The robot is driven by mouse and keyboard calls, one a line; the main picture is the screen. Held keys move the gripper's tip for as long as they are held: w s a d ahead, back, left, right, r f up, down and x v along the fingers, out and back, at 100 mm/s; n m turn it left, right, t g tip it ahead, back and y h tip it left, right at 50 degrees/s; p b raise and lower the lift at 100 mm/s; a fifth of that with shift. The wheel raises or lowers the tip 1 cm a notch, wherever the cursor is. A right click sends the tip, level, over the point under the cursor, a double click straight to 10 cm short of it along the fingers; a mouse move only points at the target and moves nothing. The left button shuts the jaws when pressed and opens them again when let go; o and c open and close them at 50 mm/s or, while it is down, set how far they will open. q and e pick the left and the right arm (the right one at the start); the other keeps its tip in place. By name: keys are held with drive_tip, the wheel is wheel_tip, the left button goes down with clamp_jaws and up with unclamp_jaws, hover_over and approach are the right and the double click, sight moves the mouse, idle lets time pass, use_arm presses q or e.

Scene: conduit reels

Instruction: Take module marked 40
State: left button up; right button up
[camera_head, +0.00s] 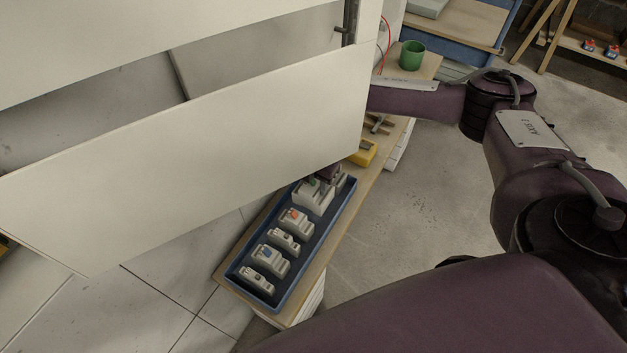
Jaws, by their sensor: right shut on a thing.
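A blue tray (328,228) holds several light grey modules in a row. A small module (257,279) lies at the near end, then a module with a blue part (271,260), a narrow module (285,240) and a module with an orange part (296,221). A larger module with a green part (312,196) is toward the far end. Markings are too small to read, so I cannot tell which is 40. My right gripper (322,183) is at that far module, shut on it, partly hidden behind the white panel. My left gripper is not in view.
A large white panel (210,160) stands between me and the far tray end. A yellow thing (364,154) and a green cup (411,55) are on the wooden bench beyond the tray. Open floor (420,190) lies to the right.

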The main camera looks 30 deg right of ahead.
drive_tip(key=shift+r+p, duration=2.15)
drive_tip(key=shift+r, duration=0.35)
